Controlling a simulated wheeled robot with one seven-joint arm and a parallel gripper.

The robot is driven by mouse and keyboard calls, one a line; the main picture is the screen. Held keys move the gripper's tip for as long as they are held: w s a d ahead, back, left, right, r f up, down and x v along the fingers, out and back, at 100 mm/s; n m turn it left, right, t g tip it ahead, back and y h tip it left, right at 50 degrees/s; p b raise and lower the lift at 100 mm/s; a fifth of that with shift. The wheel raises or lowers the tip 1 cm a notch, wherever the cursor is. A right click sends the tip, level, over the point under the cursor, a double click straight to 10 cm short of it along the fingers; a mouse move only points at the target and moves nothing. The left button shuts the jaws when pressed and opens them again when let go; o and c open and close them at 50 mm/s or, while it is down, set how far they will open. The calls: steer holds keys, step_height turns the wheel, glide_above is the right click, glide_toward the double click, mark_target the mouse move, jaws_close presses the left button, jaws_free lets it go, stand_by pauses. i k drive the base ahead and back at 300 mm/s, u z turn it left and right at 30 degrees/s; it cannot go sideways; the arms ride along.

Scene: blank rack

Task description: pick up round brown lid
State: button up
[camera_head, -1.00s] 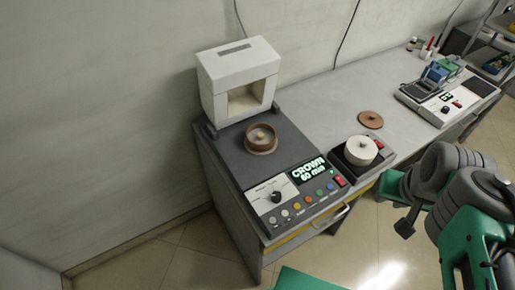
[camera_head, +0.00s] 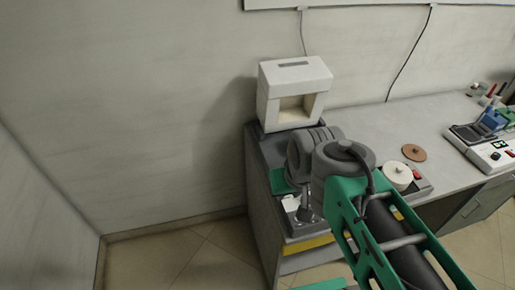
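The round brown lid (camera_head: 413,153) lies flat on the grey bench top, just behind a round white piece (camera_head: 398,175) with a small knob. The lid is in plain sight with nothing on it. My gripper (camera_head: 304,208) is at the end of my arm, over the front of the dark device, to the left of the lid and apart from it. My own arm links hide much of the gripper, so its fingers are not clear. The brown round dish seen earlier on the dark device is hidden behind my arm.
A white box with an opening (camera_head: 294,92) stands at the back of the dark device (camera_head: 262,150). The white piece sits on a small dark unit with a red button. A white instrument (camera_head: 490,152) stands at the far right.

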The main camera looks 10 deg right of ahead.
mark_target(414, 152)
steer(key=u, duration=0.15)
steer(key=k, duration=0.7)
steer(key=z, duration=0.5)
steer(key=i, duration=1)
steer(key=z, duration=0.05)
steer(key=k, duration=0.9)
steer(key=u, duration=0.9)
steer(key=i, duration=0.6)
steer(key=z, duration=2.05)
steer(key=i, duration=0.45)
steer(key=z, duration=0.1)
